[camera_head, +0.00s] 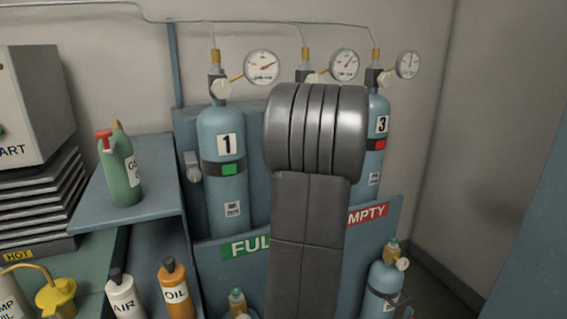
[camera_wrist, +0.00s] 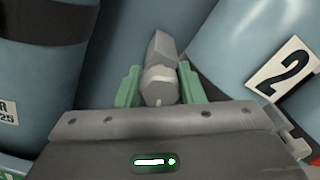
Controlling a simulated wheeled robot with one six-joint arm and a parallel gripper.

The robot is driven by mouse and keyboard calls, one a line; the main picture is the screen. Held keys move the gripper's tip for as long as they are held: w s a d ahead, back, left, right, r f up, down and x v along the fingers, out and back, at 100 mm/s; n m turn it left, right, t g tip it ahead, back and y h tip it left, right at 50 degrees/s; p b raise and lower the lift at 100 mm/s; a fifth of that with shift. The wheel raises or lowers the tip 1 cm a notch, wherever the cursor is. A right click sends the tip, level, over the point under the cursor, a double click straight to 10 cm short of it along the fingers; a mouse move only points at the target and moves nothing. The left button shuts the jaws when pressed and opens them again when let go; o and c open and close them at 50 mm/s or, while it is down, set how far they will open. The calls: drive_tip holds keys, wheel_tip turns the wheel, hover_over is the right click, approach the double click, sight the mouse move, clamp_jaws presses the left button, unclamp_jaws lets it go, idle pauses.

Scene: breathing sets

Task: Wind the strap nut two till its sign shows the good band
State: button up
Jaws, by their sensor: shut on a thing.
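In the wrist view the strap nut (camera_wrist: 158,86), a pale grey knob on a grey block, sits left of cylinder two (camera_wrist: 245,35), which bears a white "2" label. My gripper (camera_wrist: 160,88) is shut on the nut, with a green finger on each side of it. A bit of dark strap shows at the right finger. The sign of strap two is in neither view. In the head view my arm hides most of cylinder two and the gripper.
Cylinder one (camera_head: 223,195) has a green sign (camera_head: 229,169); its own nut (camera_head: 192,167) is at its left. Cylinder three (camera_head: 376,112) has a red sign (camera_head: 379,145). Gauges and a pipe run above. A shelf (camera_head: 130,203) with a green bottle (camera_head: 121,170) stands left.

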drive_tip(key=o, duration=0.7)
drive_tip(key=v, duration=1.4)
